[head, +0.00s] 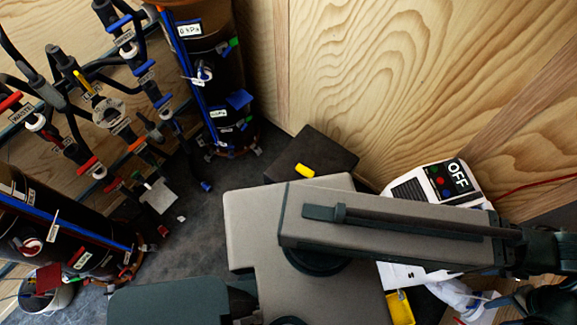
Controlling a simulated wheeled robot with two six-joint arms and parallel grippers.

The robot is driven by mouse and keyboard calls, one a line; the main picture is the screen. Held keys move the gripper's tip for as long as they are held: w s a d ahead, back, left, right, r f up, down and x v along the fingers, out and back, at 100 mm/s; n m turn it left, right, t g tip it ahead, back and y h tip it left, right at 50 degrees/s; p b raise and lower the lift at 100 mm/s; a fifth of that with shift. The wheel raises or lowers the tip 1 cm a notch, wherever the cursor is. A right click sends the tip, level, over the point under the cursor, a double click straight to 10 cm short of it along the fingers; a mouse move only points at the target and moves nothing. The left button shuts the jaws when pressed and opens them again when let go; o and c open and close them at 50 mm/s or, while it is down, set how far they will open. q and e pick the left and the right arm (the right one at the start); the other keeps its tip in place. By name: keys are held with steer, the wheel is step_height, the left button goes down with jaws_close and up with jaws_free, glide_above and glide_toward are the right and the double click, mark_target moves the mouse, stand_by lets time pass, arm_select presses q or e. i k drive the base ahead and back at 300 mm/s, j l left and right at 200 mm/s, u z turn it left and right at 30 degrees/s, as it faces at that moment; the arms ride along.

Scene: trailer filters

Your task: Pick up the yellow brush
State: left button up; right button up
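A small yellow piece (305,170) lies on top of a dark box (318,150) near the wooden wall. It may be the yellow brush, but it is too small to tell, and no bristles show. A second yellow object (400,308), with a tray-like edge, is partly hidden below my arm at the lower right. Dark end parts of this arm show at the right edge, but no clear fingertips can be made out. My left gripper is not in view.
A white device marked OFF (458,178) stands by the wall. A white bag-like item (455,296) lies below it. Dark filter columns (205,75) with labelled hoses and coloured valves fill the left side. A bucket (48,297) sits at lower left. Some grey floor is clear between.

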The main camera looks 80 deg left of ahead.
mark_target(308, 173)
steer(key=k+j+u, duration=0.1)
steer(key=u, duration=2.3)
steer(key=j+z, duration=0.1)
steer(key=z, duration=1.7)
steer(key=u, duration=1.8)
steer(key=j, duration=0.15)
